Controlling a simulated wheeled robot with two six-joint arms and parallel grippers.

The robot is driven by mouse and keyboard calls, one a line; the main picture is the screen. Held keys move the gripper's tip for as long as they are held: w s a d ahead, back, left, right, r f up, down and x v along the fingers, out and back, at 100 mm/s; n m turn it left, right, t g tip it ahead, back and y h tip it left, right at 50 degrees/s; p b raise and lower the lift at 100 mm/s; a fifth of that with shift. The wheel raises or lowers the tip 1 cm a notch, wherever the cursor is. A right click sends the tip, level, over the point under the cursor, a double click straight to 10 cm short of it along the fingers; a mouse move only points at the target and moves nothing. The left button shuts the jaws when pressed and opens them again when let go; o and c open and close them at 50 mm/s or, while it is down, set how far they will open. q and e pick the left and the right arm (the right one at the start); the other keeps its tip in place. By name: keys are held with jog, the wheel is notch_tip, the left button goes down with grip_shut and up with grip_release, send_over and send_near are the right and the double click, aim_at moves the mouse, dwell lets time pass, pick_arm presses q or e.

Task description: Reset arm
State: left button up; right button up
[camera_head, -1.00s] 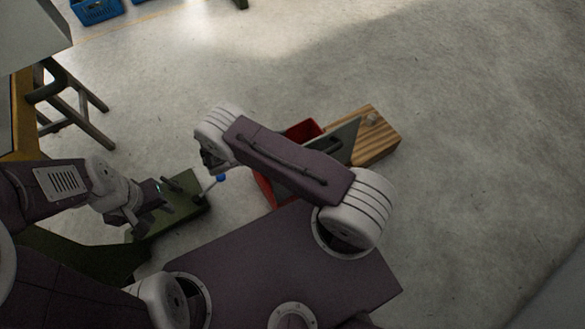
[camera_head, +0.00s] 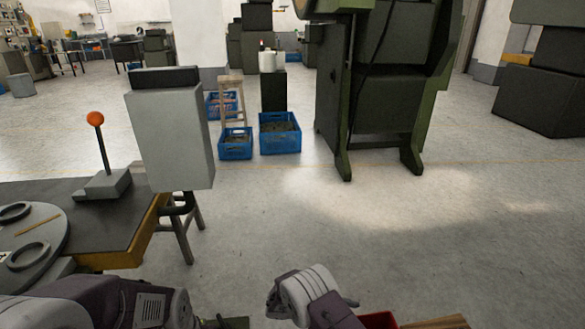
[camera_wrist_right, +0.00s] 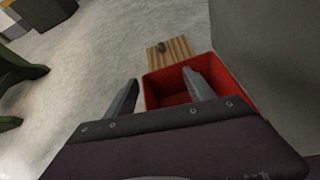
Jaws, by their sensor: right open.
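My right gripper (camera_wrist_right: 160,77) is open in the right wrist view, with nothing between its fingers. Beyond the fingers is a red bin (camera_wrist_right: 164,99); the part of its inside that shows looks empty. In the head view a white-and-purple part of my right arm (camera_head: 318,297) rises at the bottom middle, and the red bin (camera_head: 378,320) shows only as a sliver beside it. My left arm (camera_head: 130,304) lies along the bottom left; its gripper is out of the picture.
Blue crates (camera_head: 280,146) and a green machine (camera_head: 335,110) stand ahead. A wooden block (camera_head: 437,323) shows at the bottom. The middle floor is clear.

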jog(key=s+d+r+m+g+y+p, duration=0.1)
jog(key=s+d+r+m+y, duration=0.25)
jog(key=r, duration=0.55)
jog(key=s+d+r+m+g+y+p, duration=0.15)
jog(key=r+m, duration=0.25)
jog(key=r, duration=0.4)
jog(key=s+a+m+t+y, duration=0.1)
jog(key=s+a+m+y, duration=0.1)
jog(key=s+m, duration=0.1)
jog(key=s+a+m+t+y, duration=0.1)
jog(key=s+a+m+y, duration=0.2)
jog(key=s+a+f+m+t+y, duration=0.1)
jog(key=s+a+m+y, duration=0.2)
jog(key=s+m, duration=0.1)
jog(key=shift+a+t, duration=0.15)
jog(key=shift+t, duration=0.1)
notch_tip(320, 180, up, 38)
jog(key=p, duration=3.8)
